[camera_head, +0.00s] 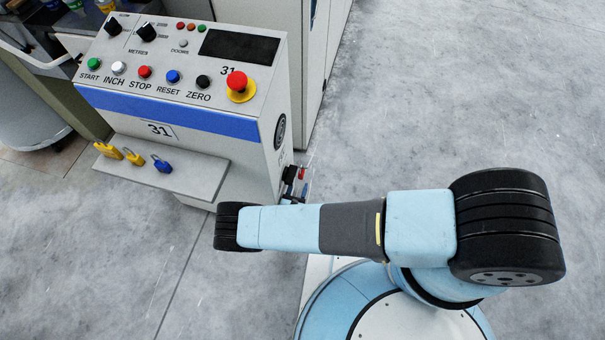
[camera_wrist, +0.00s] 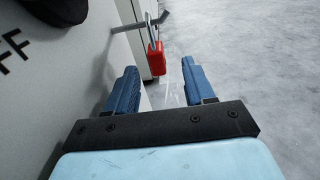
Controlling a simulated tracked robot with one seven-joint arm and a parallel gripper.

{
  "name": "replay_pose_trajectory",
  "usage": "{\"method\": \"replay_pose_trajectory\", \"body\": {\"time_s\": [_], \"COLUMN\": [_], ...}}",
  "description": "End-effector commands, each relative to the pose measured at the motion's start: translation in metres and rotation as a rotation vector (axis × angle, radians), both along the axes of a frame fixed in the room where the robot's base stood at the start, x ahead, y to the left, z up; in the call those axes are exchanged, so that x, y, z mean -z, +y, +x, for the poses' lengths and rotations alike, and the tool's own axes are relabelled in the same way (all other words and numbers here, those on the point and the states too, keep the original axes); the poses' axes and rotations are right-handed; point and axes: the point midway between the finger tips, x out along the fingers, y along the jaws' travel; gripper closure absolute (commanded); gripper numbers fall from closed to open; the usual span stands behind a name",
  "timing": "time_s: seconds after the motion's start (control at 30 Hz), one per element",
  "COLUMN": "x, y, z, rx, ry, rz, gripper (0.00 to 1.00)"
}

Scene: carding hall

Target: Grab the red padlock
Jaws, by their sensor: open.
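The red padlock (camera_wrist: 156,61) hangs by its metal shackle from a grey peg (camera_wrist: 154,22) on the machine's side wall in the wrist view. My gripper (camera_wrist: 159,70) is open with its two blue fingers spread. The padlock shows in the gap between the fingertips, slightly beyond them, and nothing is held. In the head view a small red patch that looks like the padlock (camera_head: 302,174) shows beside the dark tip of my gripper (camera_head: 293,182), low at the machine's right side. My arm hides part of this area.
The control machine (camera_head: 185,110) has buttons and a red emergency stop (camera_head: 237,82). The machine wall (camera_wrist: 84,75) is close to my left finger. Grey floor (camera_head: 450,95) lies open to the right.

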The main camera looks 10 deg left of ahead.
Motion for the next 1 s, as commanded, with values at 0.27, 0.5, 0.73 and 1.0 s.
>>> {"method": "replay_pose_trajectory", "body": {"time_s": [0.27, 0.5, 0.73, 1.0], "x": [-0.001, 0.0, 0.001, 0.001], "y": [0.003, 0.003, 0.002, 0.002], "z": [0.026, 0.051, 0.052, 0.052], "rx": [0.002, 0.0, 0.0, 0.0], "ry": [0.0, 0.0, 0.0, 0.0], "rz": [0.0, -0.001, -0.001, 0.0], "gripper": [0.47, 0.47, 0.49, 0.75]}}
